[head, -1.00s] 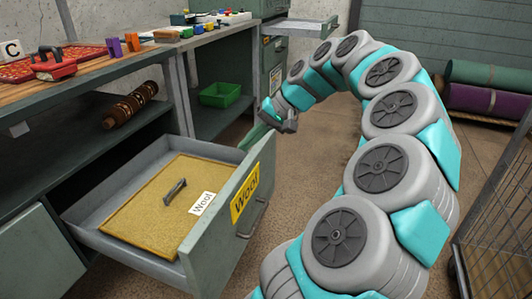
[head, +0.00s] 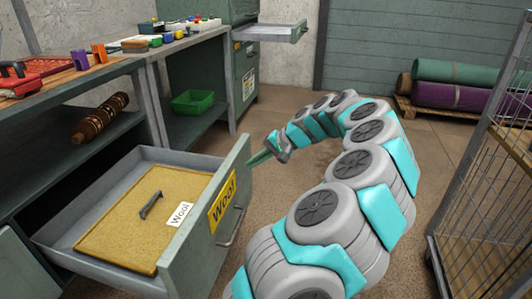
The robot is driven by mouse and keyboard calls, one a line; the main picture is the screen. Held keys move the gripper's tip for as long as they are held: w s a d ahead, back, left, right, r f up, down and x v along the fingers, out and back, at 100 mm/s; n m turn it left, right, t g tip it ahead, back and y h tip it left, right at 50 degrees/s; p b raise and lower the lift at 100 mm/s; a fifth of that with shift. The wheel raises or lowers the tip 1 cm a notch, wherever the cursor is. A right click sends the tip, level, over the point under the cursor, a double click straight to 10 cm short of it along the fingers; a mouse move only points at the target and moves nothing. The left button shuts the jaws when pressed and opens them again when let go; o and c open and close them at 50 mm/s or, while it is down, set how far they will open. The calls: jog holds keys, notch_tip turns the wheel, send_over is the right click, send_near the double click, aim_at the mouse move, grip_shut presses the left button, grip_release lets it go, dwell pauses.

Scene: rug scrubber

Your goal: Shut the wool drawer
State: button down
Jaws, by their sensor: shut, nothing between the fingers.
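The wool drawer (head: 233,172) is pulled out from under the workbench on the left. Its grey-green front carries a yellow "Wool" label (head: 222,203) and a bar handle (head: 231,230). Inside lies a tan panel (head: 120,225) with a dark handle and a white "Wool" tag. My gripper (head: 259,158) is shut and empty. It is just right of the upper far end of the drawer front, with its fingers pointing left towards it. I cannot tell whether they touch.
The workbench (head: 60,90) holds tools and coloured pieces, with a brown roller (head: 100,118) and green bin (head: 193,101) below. Another drawer (head: 268,33) stands open on the far cabinet. A wire cage (head: 480,200) is on the right. Rolled rugs (head: 460,96) lie behind. Floor between is clear.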

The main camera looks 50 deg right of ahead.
aim_at(233, 166)
jog(key=shift+w+a+p, duration=0.1)
jog(key=shift+w+a, duration=0.15)
jog(key=shift+w, duration=0.4)
jog(key=shift+w+a+p, duration=0.1)
jog(key=shift+w+a, duration=0.2)
jog(key=shift+w, duration=0.3)
jog(key=shift+w+a+p, duration=0.1)
jog(key=shift+w+a, duration=0.15)
jog(key=shift+w, duration=0.4)
